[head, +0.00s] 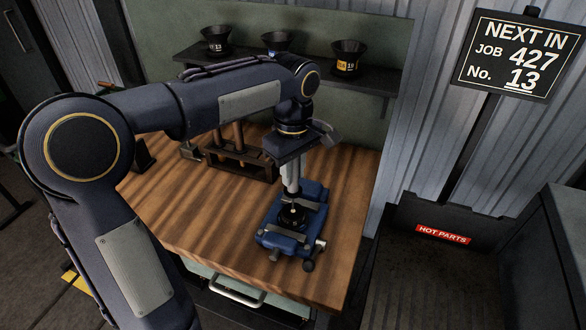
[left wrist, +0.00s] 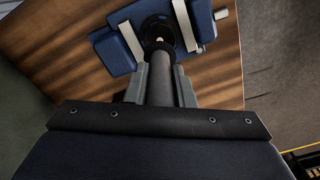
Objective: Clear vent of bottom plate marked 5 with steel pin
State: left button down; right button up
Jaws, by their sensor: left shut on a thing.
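My left gripper (head: 290,188) comes down over a blue vise (head: 272,238) near the right end of the bench. It is shut on a dark, round-bodied tool, taken to be the steel pin (left wrist: 160,88), which also shows in the left wrist view between the two grey fingers (left wrist: 161,82). The pin points down at a round black plate (head: 293,216) held between the vise's jaws. The plate shows in the left wrist view too (left wrist: 152,27). The pin's tip and the vent are too small to tell apart, and no 5 is legible. My right gripper is out of view.
A dark wooden rack (head: 240,172) with upright handles stands behind on the wooden bench (head: 190,215). Several black cups (head: 347,52) sit on the shelf (head: 390,78). A sign (head: 520,55) reads job 427, No. 13. A hot parts bin (head: 430,270) stands right of the bench.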

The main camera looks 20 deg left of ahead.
pick_arm(q)
jog(key=shift+f, duration=0.4)
dwell(1.3)
notch_tip(320, 180, up, 7)
jog(key=p, duration=0.6)
dwell(0.6)
